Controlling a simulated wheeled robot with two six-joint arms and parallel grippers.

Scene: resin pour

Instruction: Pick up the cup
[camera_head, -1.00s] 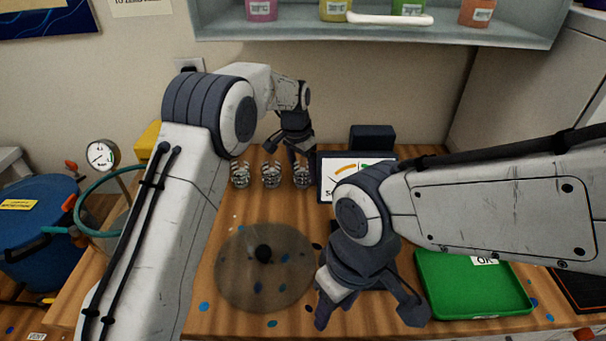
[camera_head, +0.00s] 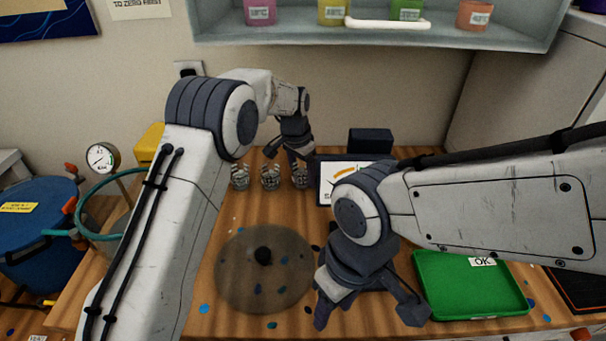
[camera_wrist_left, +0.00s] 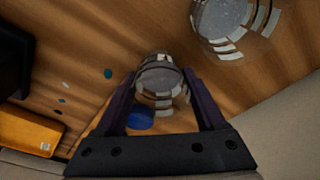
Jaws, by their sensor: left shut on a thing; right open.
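Three small clear cups with banded sides stand in a row at the back of the wooden table: a left cup (camera_head: 239,177), a middle cup (camera_head: 270,177) and a right cup (camera_head: 300,177). My left gripper (camera_head: 299,161) is over the right cup and shut on it. In the left wrist view this cup (camera_wrist_left: 160,82) sits between the two fingers of my left gripper (camera_wrist_left: 160,92), and a neighbouring cup (camera_wrist_left: 222,20) is apart from them. I cannot tell whether the held cup touches the table. My right gripper (camera_head: 366,312) is open and empty at the front.
A scale display (camera_head: 337,184) stands just right of the held cup. A round translucent lid (camera_head: 235,280) with a black knob lies at the table's middle. A green tray (camera_head: 470,300) is at the right. A blue pot (camera_head: 40,225) with a gauge (camera_head: 102,157) is at left.

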